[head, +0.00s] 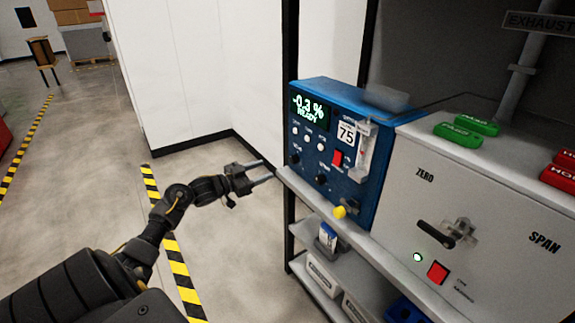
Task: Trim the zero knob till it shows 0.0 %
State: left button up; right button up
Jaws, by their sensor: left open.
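The blue analyser (351,190) stands on the shelf unit right of centre. Its display (309,109) reads -0.3 % and READY. Two black knobs sit low on its front: a left knob (295,159) and a right knob (321,179). Their small labels are too blurred to read, so I cannot tell for certain which is the zero knob. My left gripper (268,172) is open and empty, left of the analyser front, with its fingers pointing towards the knobs. It appears apart from them. My right gripper is out of view.
A grey panel (475,190) marked ZERO and SPAN, with a black lever (436,235), stands right of the analyser. Green blocks (457,133) and red blocks lie on top of the panel. Floor left of the shelf is clear.

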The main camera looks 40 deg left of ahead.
aim_at(291, 161)
pick_arm(q)
jog(key=x, duration=1)
jog(key=shift+w+f, duration=0.1)
jog(key=shift+w, duration=0.3)
jog(key=c, duration=1)
